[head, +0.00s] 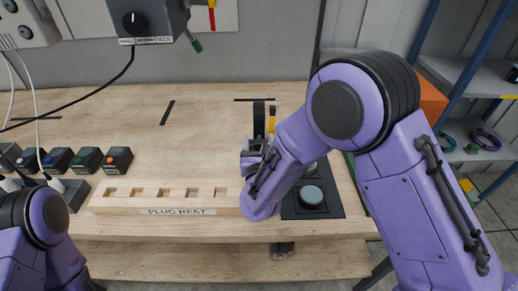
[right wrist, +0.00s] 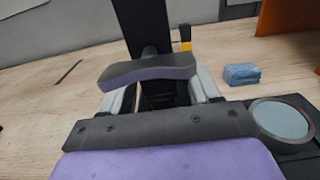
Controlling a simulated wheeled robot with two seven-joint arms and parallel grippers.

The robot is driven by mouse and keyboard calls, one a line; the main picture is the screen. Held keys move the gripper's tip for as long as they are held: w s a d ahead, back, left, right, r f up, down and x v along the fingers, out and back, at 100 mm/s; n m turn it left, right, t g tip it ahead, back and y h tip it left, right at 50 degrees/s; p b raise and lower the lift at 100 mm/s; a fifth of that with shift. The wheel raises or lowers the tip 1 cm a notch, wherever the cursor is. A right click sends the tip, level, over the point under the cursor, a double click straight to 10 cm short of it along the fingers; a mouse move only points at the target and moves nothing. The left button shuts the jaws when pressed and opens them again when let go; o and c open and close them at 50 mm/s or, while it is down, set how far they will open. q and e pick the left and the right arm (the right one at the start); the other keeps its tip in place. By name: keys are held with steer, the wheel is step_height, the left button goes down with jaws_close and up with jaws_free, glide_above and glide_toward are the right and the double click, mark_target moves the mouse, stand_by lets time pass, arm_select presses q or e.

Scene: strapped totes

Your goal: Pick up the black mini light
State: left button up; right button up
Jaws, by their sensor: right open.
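A black upright item (head: 259,119), which looks like the black mini light, stands behind my right gripper, with its lower part hidden by my arm. In the right wrist view a tall black piece (right wrist: 142,22) rises beyond the gripper, and black surface shows between the fingers. My right gripper (right wrist: 160,92) is open, with one pale grey finger on each side of the black item. In the head view the right gripper (head: 252,150) is mostly hidden by its own wrist. I cannot tell whether the fingers touch the item. My left gripper is out of view.
A wooden plug rest (head: 178,212) lies in front on the bench. Several dark boxes with coloured tops, one orange-red (head: 117,158), stand at left. A black panel (head: 332,208) with round pads is at right. A blue folded cloth (right wrist: 242,73) lies behind it. The bench's middle back is mostly clear.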

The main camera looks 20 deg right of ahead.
steer(key=shift+x, duration=0.85)
steer(key=shift+s, duration=0.15)
jaws_close()
steer(key=shift+f, duration=0.1)
stand_by(0.5)
